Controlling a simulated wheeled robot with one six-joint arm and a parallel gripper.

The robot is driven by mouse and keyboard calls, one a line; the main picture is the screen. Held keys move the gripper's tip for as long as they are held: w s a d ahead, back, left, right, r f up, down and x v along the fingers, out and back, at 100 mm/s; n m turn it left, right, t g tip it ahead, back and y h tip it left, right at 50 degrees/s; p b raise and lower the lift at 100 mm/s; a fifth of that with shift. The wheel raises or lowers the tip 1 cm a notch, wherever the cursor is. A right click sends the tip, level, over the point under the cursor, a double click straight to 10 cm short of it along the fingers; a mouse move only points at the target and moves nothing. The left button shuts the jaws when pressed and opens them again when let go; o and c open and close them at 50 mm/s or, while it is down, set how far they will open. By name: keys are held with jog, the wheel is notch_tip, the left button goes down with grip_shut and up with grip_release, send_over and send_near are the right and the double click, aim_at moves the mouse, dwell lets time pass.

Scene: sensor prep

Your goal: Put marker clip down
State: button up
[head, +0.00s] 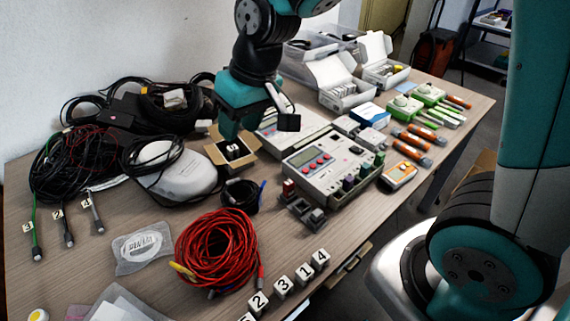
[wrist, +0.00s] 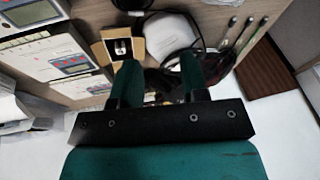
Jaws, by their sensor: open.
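My gripper (head: 230,126) hangs over the table, above and close to an open brown cardboard box (head: 214,153). In the wrist view its two green fingers (wrist: 161,82) are apart, with no object visible between them. The box also shows there (wrist: 98,52), beyond the fingertips, with small dark and white pieces (wrist: 122,47) inside. I cannot tell whether one of these is the marker clip. Several white numbered blocks (head: 282,286) stand along the front edge.
A white rounded device (head: 180,170) and black cable coils (head: 65,165) lie left of the box. A red cable coil (head: 215,250) is in front. A grey instrument (head: 325,165) stands at the right. Bare table (head: 130,215) shows at the front left.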

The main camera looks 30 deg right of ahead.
jog(key=s+r+n+g, duration=0.1)
jog(key=s+r, duration=0.1)
jog(key=s, duration=0.7)
jog(key=s+r+n+g+y, duration=0.1)
jog(key=s+r+n, duration=0.1)
jog(key=s, duration=0.7)
jog(key=shift+a+n, duration=0.3)
jog(key=shift+a, duration=0.15)
